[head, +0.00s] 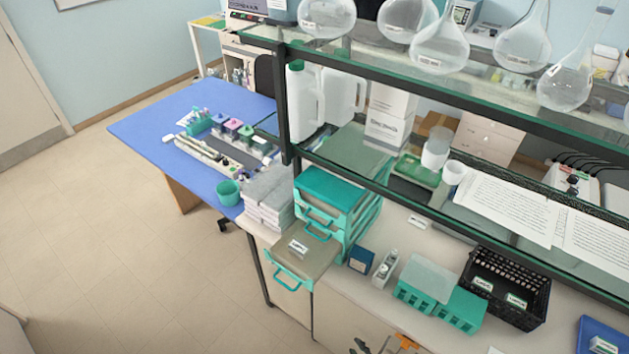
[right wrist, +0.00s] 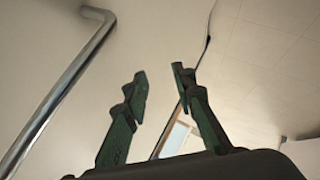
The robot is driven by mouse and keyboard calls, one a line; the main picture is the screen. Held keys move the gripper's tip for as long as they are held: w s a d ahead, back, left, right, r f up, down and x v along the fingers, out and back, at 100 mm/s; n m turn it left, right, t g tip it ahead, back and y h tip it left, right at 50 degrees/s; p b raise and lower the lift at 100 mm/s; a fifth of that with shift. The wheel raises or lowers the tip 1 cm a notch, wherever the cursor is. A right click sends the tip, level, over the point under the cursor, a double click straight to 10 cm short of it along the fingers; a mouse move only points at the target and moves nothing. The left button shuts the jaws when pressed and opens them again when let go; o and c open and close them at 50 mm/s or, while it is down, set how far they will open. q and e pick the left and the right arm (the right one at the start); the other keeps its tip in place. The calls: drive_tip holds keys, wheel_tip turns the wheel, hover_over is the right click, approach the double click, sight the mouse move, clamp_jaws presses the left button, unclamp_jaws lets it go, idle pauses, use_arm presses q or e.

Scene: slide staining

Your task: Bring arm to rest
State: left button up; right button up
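My right gripper (head: 384,345) shows only in part at the bottom edge of the head view, in front of the bench (head: 345,318). In the right wrist view its two dark green fingers (right wrist: 159,76) stand apart, with nothing held between them. Behind the fingers I see a pale surface and a metal bar (right wrist: 60,95) to the left, apart from the fingers. My left gripper is in neither view.
A teal drawer box (head: 335,190) has a drawer (head: 300,255) pulled out at the bench front. Teal racks (head: 459,310) and a black basket (head: 530,300) stand right of it. Glass shelves with flasks (head: 440,45) rise behind. The floor (head: 130,240) at left is clear.

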drive_tip(key=s+d+f+m+g+h, duration=0.1)
drive_tip(key=s+d+f+m+g, duration=0.15)
drive_tip(key=s+d+f, duration=0.55)
drive_tip(key=s+d+f+m+g+h, duration=0.1)
drive_tip(key=s+d+f+m+g, duration=0.1)
drive_tip(key=s+d+f+m, duration=0.5)
drive_tip(key=s+d+f+m+g, duration=0.1)
drive_tip(key=s+f, duration=0.3)
drive_tip(key=s, duration=0.3)
drive_tip(key=s+d+f+m+g, duration=0.1)
drive_tip(key=s+f, duration=0.2)
drive_tip(key=s, duration=0.4)
drive_tip(key=s+d+f+m+g+h, duration=0.1)
drive_tip(key=s+f+g, duration=0.1)
drive_tip(key=s+f, duration=0.2)
drive_tip(key=s, duration=0.3)
drive_tip(key=shift+s+d+f, duration=0.15)
drive_tip(key=shift+d+f, duration=0.1)
drive_tip(key=shift+f, duration=0.05)
